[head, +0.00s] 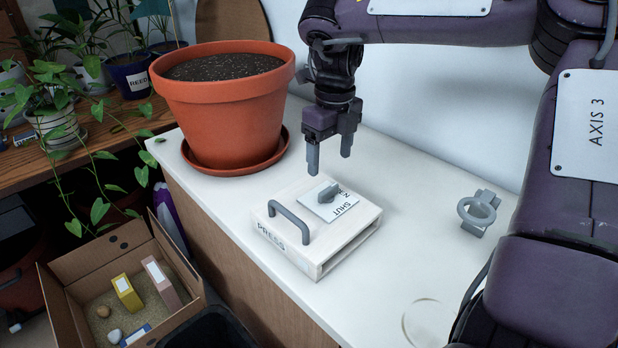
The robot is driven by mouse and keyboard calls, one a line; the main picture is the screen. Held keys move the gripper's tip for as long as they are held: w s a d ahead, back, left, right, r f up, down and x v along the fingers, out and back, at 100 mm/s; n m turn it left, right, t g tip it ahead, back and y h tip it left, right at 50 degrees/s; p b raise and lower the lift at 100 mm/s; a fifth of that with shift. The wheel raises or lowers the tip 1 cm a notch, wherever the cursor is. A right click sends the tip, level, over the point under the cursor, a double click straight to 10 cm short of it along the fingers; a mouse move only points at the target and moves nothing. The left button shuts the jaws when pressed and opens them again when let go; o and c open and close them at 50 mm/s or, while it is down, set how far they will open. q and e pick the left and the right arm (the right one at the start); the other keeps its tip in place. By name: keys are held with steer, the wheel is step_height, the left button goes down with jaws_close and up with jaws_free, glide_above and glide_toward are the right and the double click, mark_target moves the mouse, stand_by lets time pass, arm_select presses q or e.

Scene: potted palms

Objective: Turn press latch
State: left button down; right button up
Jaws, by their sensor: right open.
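The press (285,246) is a low white wooden box on the white counter, marked PRESS on its front, with a grey bar handle (290,216) on top. Its latch is a small grey knob (329,194) on a white plate (342,208) lettered SHUT; another word beside it is partly hidden. The knob's narrow end points up and to the right, away from the SHUT lettering. My right gripper (329,162) hangs above the far edge of the press, pointing down, open and empty, apart from the knob. My left gripper is not in view.
A large terracotta pot (226,110) of soil stands on a saucer (205,168) left of the press. A grey ring-shaped fitting (477,212) is on the counter at right. A cardboard box (88,262) of small items sits lower left, below the counter. Plants fill the left shelf.

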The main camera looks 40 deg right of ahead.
mark_target(329, 188)
steer(key=shift+a+f, duration=0.1)
steer(key=shift+f, duration=0.25)
steer(key=f, duration=0.3)
steer(key=f+b, duration=0.1)
steer(key=f, duration=0.3)
steer(key=shift+s, duration=0.2)
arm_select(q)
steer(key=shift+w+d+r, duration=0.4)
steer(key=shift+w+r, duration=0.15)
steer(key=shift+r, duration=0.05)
arm_select(e)
steer(key=c, duration=1)
